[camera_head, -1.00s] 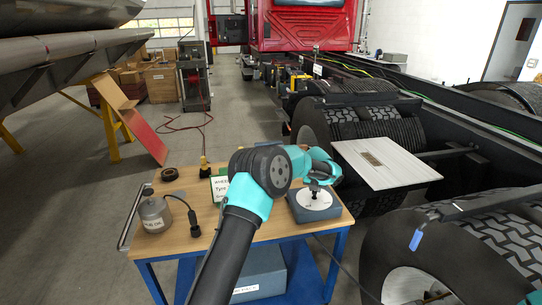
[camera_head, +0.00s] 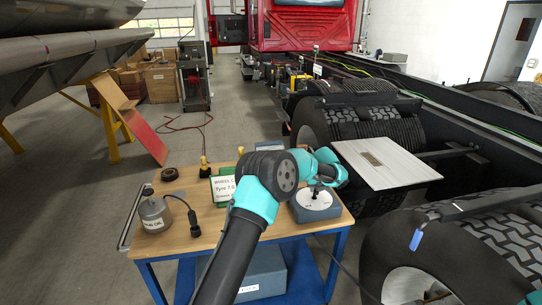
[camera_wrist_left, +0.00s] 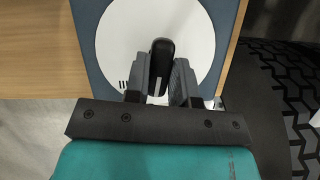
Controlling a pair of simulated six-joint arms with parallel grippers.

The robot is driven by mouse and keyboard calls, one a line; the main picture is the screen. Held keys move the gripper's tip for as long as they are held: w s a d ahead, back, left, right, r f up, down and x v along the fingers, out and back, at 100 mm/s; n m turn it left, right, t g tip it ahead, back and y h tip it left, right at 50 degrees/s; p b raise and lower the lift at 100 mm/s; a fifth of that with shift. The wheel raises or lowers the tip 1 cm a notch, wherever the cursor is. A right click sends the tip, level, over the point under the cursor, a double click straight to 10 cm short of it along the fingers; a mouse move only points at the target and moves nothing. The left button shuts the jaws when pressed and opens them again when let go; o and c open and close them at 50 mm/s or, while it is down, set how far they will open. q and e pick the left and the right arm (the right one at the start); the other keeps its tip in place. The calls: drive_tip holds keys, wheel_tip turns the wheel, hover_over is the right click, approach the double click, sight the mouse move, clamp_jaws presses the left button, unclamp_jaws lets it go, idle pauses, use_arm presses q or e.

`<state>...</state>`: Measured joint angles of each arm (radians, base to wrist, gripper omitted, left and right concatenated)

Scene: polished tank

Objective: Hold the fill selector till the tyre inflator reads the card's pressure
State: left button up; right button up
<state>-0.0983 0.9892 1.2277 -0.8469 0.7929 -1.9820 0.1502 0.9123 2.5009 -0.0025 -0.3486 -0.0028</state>
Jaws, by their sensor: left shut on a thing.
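The tyre inflator (camera_head: 327,211) is a blue-grey box with a round white dial face, at the right end of the wooden bench top. My left gripper (camera_wrist_left: 160,82) is shut on its black fill selector (camera_wrist_left: 161,50), which stands up from the middle of the dial. In the head view my left gripper (camera_head: 317,189) comes down over the dial from above. The reading on the dial is too small or hidden. The white card (camera_head: 222,188) stands behind my arm, partly covered by it; its lower line looks like "Tyre 7.0". My right gripper is not in view.
On the bench top (camera_head: 180,236) stand a lug oil can (camera_head: 154,214), a black cable with a plug (camera_head: 194,229) and a dark ring (camera_head: 169,174). Large truck tyres (camera_head: 470,240) and a pale board (camera_head: 385,163) lie close on the right.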

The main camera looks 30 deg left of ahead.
use_arm(q)
drive_tip(key=shift+n, duration=0.7)
drive_tip(key=shift+g, duration=0.3)
drive_tip(key=o, duration=0.8)
drive_tip(key=shift+o, duration=0.2)
drive_tip(key=v, duration=0.7)
drive_tip(key=shift+d+f, duration=0.1)
drive_tip(key=shift+d, duration=0.1)
